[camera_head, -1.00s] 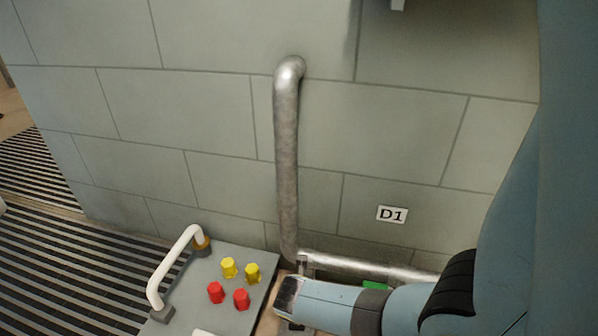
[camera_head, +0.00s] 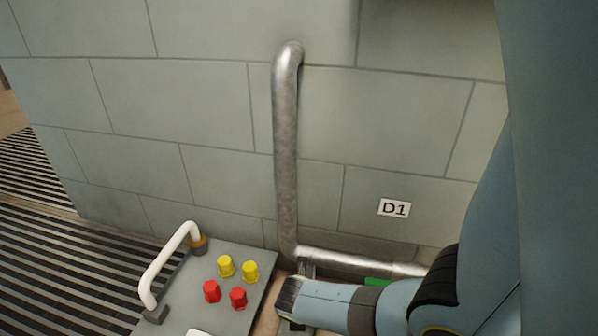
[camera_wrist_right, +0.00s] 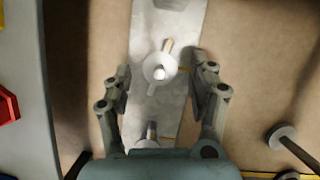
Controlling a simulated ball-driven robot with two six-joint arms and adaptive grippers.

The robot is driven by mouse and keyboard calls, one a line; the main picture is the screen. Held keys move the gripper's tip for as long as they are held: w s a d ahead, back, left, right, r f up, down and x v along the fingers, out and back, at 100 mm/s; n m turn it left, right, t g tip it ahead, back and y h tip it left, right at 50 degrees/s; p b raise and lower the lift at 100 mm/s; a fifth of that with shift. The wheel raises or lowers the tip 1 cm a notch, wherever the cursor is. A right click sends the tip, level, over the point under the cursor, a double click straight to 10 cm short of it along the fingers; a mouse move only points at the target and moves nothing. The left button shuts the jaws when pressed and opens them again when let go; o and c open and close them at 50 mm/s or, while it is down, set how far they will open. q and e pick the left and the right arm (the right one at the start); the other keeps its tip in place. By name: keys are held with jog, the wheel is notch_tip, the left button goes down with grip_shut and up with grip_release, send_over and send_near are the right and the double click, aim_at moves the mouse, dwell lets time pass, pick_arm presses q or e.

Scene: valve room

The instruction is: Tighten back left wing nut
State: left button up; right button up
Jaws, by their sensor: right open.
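In the right wrist view, a wing nut (camera_wrist_right: 158,70) with a pale round base and a narrow wing sits on a light metal plate (camera_wrist_right: 172,22). A second upright fastener (camera_wrist_right: 151,133) stands on the same plate, closer to my gripper's palm and partly hidden by it. I cannot tell from its shape whether it is also a wing nut. My right gripper (camera_wrist_right: 161,66) is open, with one finger on each side of the first wing nut and visible gaps to both. In the head view, my right forearm hides the nuts. My left gripper is not in view.
A grey panel (camera_head: 213,299) with red and yellow knobs and a white handle (camera_head: 168,262) stands left of my right wrist. A metal pipe (camera_head: 286,150) runs down the block wall and turns right behind my wrist. A D1 label (camera_head: 394,208) is on the wall.

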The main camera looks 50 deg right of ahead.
jog(key=shift+c, duration=0.2)
jog(key=c, duration=1.1)
